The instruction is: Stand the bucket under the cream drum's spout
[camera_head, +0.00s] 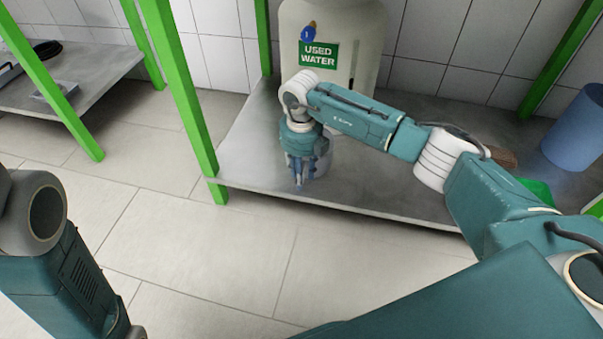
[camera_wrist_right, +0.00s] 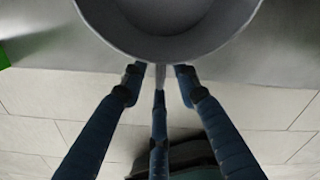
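The cream drum (camera_head: 345,85) stands on the metal shelf and carries a green "USED WATER" sign. A small blue and brown fitting (camera_head: 308,33) shows above the sign; the spout is not clearly visible. The grey bucket (camera_head: 322,165) stands low in front of the drum, partly hidden by my right gripper (camera_head: 303,172). In the right wrist view, the bucket's round rim (camera_wrist_right: 165,57) fills the top. My right gripper's fingers (camera_wrist_right: 158,75) reach up to this rim; whether they pinch it is unclear. My left arm is at the lower left, with its gripper out of sight.
The low metal shelf (camera_head: 245,165) has green posts (camera_head: 182,90) and a front edge. A blue bin (camera_head: 577,130), a brown brush-like item (camera_head: 503,158) and a green object (camera_head: 537,190) are at the right. Another shelf (camera_head: 95,65) stands at the left. The tiled floor in front is clear.

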